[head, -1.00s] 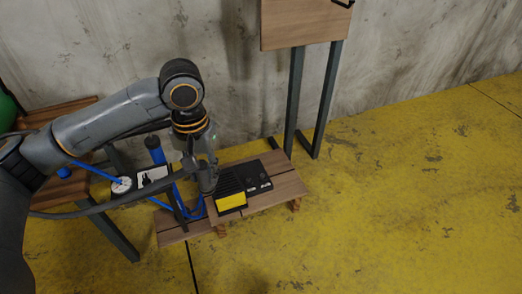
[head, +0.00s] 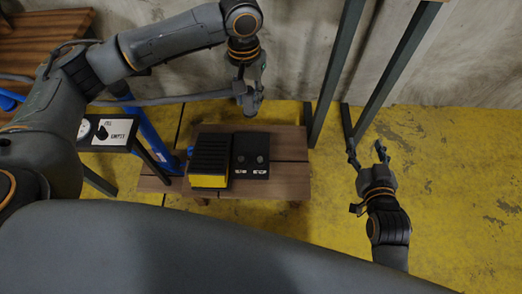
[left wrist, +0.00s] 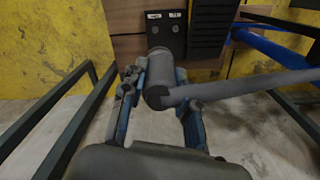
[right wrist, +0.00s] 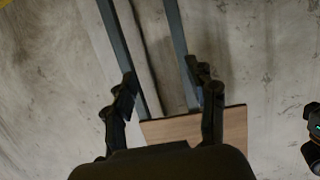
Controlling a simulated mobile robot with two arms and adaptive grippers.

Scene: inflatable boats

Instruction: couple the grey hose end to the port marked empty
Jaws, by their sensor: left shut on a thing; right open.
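The grey hose end (left wrist: 160,75) is a thick grey cylinder between the fingers of my left gripper (left wrist: 157,95), which is shut on it. The grey hose (left wrist: 240,86) trails off to the right there. In the head view my left gripper (head: 250,102) is above the far edge of the low bench. The black port block (head: 251,156) lies on the bench with two round ports and two small white labels. In the left wrist view the block (left wrist: 165,38) is just beyond the hose end, apart from it; its labels are unreadable. My right gripper (head: 368,154) is open and empty.
A ribbed black unit with a yellow front (head: 209,160) sits left of the block on the wooden bench (head: 289,180). A blue upright pump (head: 150,140) and a white EMPTY-marked lever panel (head: 110,132) stand further left. Dark stand legs (head: 335,75) rise at the right.

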